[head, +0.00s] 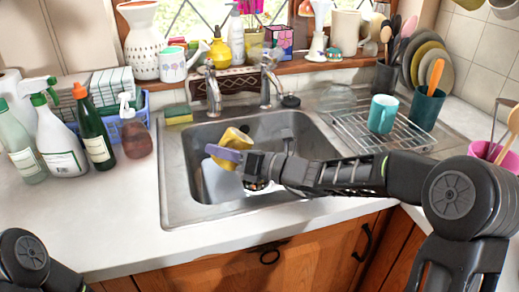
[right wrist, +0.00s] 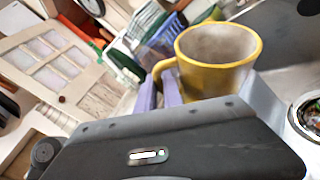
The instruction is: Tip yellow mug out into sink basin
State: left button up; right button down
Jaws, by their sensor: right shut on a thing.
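The yellow mug (head: 236,135) is over the left part of the steel sink basin (head: 306,132) in the head view. My right gripper (head: 222,153), with purple fingertips, is shut on it. In the right wrist view the mug (right wrist: 217,60) shows its open mouth and grey inside, and the purple fingers (right wrist: 160,95) close at its handle. The mug looks tilted in the head view, but its exact angle is hard to tell. No liquid can be made out. My left gripper is out of view.
A white tub (head: 220,183) sits in the basin below my right gripper. Taps (head: 265,78) stand behind it. A teal mug (head: 382,113) is on the drying rack (head: 350,128) at right. Spray bottles (head: 60,140) and a green bottle (head: 93,130) stand left. The front-left counter is clear.

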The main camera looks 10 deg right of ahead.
aim_at(224, 140)
jog(key=shift+d+r+m+y, duration=0.3)
jog(key=shift+r+m, duration=0.3)
jog(key=shift+r, duration=0.15)
jog(key=r, duration=0.1)
jog(key=r+m+t, duration=0.1)
jog(key=shift+w+d+r+y, duration=0.1)
jog(key=shift+d+r+y, duration=0.1)
jog(key=shift+r+y, duration=0.1)
jog(key=shift+d+r+m, duration=0.1)
jog(key=shift+r+m, duration=0.2)
jog(key=shift+r, duration=0.05)
jog(key=shift+d+r+m+t, duration=0.1)
jog(key=shift+d+m+t, duration=0.05)
jog(key=shift+m+t, duration=0.15)
jog(key=shift+w+d+r+m+t+b, duration=0.2)
jog(key=shift+r+m+t+b, duration=0.1)
jog(key=shift+r+m, duration=0.1)
jog(key=shift+d+r+m+t+y, duration=0.15)
jog(key=shift+d+r+m+t, duration=0.25)
jog(key=shift+r, duration=0.3)
jog(key=shift+d+r+m+t+y, duration=0.1)
jog(key=shift+r+m+t+y, duration=0.1)
jog(key=shift+r+m, duration=0.4)
jog(key=shift+w+d+r+m+t, duration=0.15)
jog(key=shift+d+r+m+t, duration=0.2)
jog(key=shift+d+m, duration=0.15)
jog(key=shift+w+d+r+m+t, duration=0.1)
jog(key=shift+d+r+m+t, duration=0.2)
jog(key=shift+d+m, duration=0.2)
